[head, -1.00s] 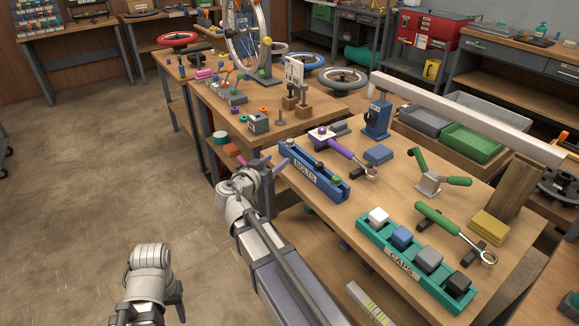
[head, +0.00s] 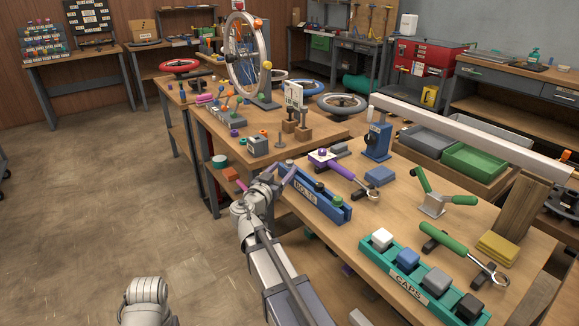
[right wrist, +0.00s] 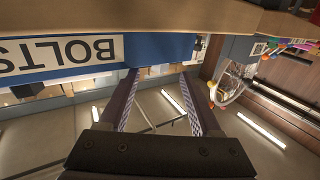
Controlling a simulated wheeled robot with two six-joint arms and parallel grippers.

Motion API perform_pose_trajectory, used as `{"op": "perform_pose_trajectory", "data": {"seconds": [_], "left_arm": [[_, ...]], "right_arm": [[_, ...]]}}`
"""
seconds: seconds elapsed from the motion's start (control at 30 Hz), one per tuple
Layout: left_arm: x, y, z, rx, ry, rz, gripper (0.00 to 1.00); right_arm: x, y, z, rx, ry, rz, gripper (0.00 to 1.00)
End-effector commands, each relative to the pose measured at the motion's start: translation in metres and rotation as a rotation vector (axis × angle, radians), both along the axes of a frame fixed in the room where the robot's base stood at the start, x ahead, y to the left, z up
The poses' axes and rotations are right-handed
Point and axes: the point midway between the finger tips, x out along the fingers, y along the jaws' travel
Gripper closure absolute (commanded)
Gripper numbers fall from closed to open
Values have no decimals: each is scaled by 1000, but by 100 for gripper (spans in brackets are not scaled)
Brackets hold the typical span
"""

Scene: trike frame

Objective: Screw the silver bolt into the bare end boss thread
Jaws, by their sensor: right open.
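My right gripper (head: 281,180) is at the left end of the blue BOLTS tray (head: 309,190). In the right wrist view its two fingers (right wrist: 160,88) are apart with nothing between them, and their tips are close to the tray's blue wall (right wrist: 160,50). A small grey knob (head: 289,163), possibly the silver bolt, shows just behind the fingers. A black and a green bolt (head: 337,200) stand in the tray. A long pale beam (head: 460,135) rests on the blue stand (head: 378,141); I cannot make out a bare boss thread.
A green CAPS tray (head: 410,280) with several square caps sits at the front. A purple-handled wrench (head: 342,171), a blue block (head: 380,176) and a green-handled wrench (head: 450,244) lie on the bench. Grey and green bins (head: 473,158) stand behind. Open floor is at left.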

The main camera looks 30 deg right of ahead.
Motion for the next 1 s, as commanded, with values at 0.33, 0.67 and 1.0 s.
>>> {"op": "perform_pose_trajectory", "data": {"seconds": [0.33,0.67,1.0], "left_arm": [[0,0,0,0,0,0,50],[0,0,0,0,0,0,50],[0,0,0,0,0,0,50]], "right_arm": [[27,-37,0,0,0,-2,35],[27,-40,0,0,0,0,43],[27,-40,0,0,0,0,81]]}}
